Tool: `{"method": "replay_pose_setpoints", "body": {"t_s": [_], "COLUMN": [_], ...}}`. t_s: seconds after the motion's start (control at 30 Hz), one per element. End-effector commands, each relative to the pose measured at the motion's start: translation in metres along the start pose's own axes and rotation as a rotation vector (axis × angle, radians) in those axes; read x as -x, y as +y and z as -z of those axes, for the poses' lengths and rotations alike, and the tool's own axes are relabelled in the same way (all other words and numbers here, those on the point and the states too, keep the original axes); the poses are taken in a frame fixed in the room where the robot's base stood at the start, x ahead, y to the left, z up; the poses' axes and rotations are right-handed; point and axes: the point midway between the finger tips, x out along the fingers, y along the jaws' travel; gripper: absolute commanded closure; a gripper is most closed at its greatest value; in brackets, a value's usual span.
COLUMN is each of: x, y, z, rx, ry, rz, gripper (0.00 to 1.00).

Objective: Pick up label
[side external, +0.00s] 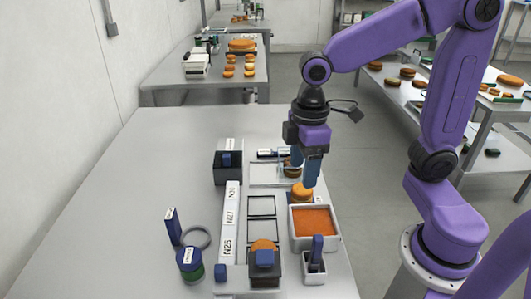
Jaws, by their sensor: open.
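Several white labels show in the side external view. A long white strip (228,240) bears the printed tags N25, N27 and N24. A small white label (229,143) is on a dark box, and another (187,257) is on a dark blue lid. I cannot tell which one the task means. My gripper (304,176) is open, with blue fingers pointing down at the right of the table. It is above or beside an orange round (302,192), and a browner round (290,173) is partly hidden behind it. I cannot tell whether the fingers touch either round.
A white tray of orange filling (314,221) stands right of the black frames (262,206). A dark holder (263,272) has an orange round behind its blue block. A blue upright piece (173,226) and grey ring (196,237) are at left. The table's left side (120,210) is clear.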

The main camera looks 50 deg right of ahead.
Motion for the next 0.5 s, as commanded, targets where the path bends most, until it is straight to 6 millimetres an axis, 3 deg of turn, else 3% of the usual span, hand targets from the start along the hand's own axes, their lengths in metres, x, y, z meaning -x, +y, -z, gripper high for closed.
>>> {"method": "replay_pose_setpoints", "body": {"t_s": [0.1, 0.23, 0.5], "x": [0.004, 0.006, 0.004], "y": [0.045, 0.096, 0.211], "z": [0.025, 0.042, 0.045], "rx": [-0.037, -0.068, -0.133], "ry": [-0.005, -0.009, -0.016], "rz": [-0.001, -0.002, -0.001], "gripper": [0.36, 0.36, 0.36]}}
